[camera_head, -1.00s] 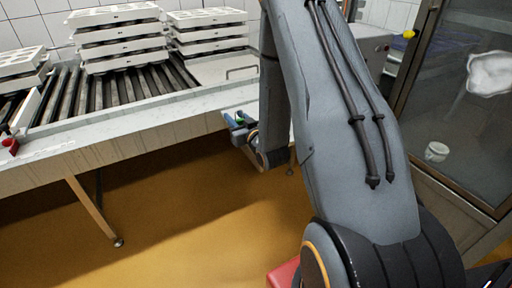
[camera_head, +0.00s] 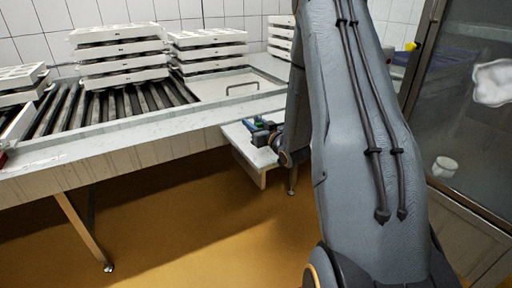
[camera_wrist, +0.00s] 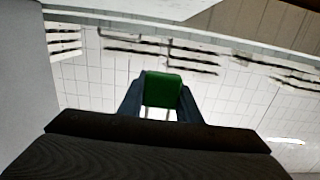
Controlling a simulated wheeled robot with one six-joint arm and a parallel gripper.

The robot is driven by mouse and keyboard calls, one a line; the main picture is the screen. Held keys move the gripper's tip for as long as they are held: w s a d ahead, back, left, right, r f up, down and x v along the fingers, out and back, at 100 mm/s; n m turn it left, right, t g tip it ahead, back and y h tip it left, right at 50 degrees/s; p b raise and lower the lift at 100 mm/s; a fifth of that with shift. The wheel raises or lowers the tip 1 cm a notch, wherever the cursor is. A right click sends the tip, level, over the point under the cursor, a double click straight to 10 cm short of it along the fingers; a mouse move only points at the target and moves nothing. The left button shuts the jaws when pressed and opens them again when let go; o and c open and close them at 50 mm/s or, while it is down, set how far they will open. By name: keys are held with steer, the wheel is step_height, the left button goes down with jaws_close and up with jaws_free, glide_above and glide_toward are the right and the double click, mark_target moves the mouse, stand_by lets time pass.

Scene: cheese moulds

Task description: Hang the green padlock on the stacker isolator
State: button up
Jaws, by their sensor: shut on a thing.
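My gripper (camera_head: 257,126) is shut on the green padlock (camera_wrist: 163,90) and holds it up in front of the small pale shelf beside the conveyor table. In the wrist view the padlock's green body sits between the two fingers, with two pale shackle legs showing at its lower side. I cannot pick out the stacker isolator for certain in either view.
White moulds (camera_head: 122,56) stand in stacks on the roller conveyor (camera_head: 110,100). The pale shelf (camera_head: 243,143) lies below and around my gripper. A small red item (camera_head: 4,158) is at the left edge. A glass-fronted cabinet (camera_head: 465,120) stands at the right. The floor is clear.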

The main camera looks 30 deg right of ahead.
mark_target(263, 157)
steer(key=shift+f, duration=3.9)
steer(key=shift+f, duration=0.2)
steer(key=o, duration=1.1)
steer(key=s, duration=0.7)
steer(key=shift+s+b, duration=0.35)
steer(key=shift+s, duration=0.05)
steer(key=shift+d, duration=0.1)
